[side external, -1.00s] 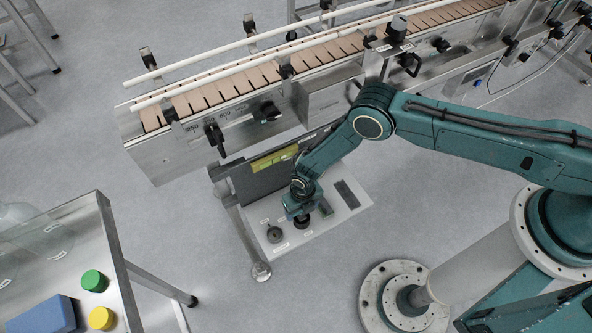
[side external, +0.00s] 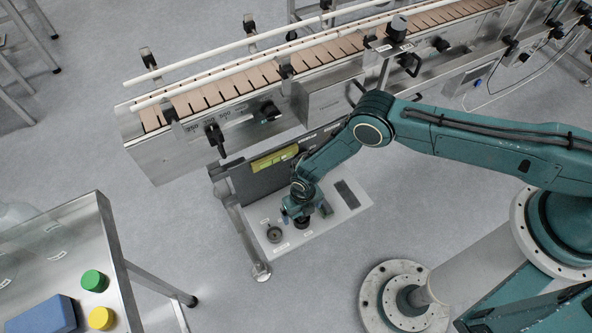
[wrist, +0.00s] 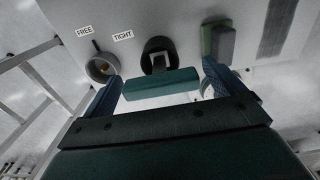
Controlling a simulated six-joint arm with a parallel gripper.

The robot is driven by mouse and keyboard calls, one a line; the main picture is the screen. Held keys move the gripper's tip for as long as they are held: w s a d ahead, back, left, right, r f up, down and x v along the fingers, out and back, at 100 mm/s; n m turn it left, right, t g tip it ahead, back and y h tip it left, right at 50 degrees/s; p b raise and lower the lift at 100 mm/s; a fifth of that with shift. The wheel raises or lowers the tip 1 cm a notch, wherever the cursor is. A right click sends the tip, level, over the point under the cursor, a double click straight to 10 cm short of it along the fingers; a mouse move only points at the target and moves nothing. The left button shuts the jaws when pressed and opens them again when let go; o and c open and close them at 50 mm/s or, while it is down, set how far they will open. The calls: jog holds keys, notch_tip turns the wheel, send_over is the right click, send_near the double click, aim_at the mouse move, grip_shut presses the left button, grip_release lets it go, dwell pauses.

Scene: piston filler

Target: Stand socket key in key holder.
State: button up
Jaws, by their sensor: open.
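My gripper (side external: 304,212) is low over the pale panel (side external: 347,211), fingers spread. In the wrist view, my gripper (wrist: 163,72) has one blue finger on each side of a teal bar (wrist: 160,88), which looks like the socket key's handle. A grey square shank shows beyond the bar, over or in a dark round holder (wrist: 147,49). The key looks upright there; its lower end is hidden, so I cannot tell its depth. Any finger gap is too small to judge. A grey round cup (wrist: 102,68) stands to the left; it also shows in the side view (side external: 274,235).
"FREE" and "TIGHT" labels lie near the cup and holder. A green and grey block (wrist: 222,45) is close by the right finger. A dark ribbed strip (side external: 347,194) lies farther right on the panel. The conveyor (side external: 230,85) stands behind; a steel table (side external: 60,240) stands left.

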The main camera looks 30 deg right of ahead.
jog(key=shift+r, duration=0.1)
notch_tip(320, 180, up, 12)
dwell(1.0)
jog(key=shift+r, duration=0.1)
dwell(0.4)
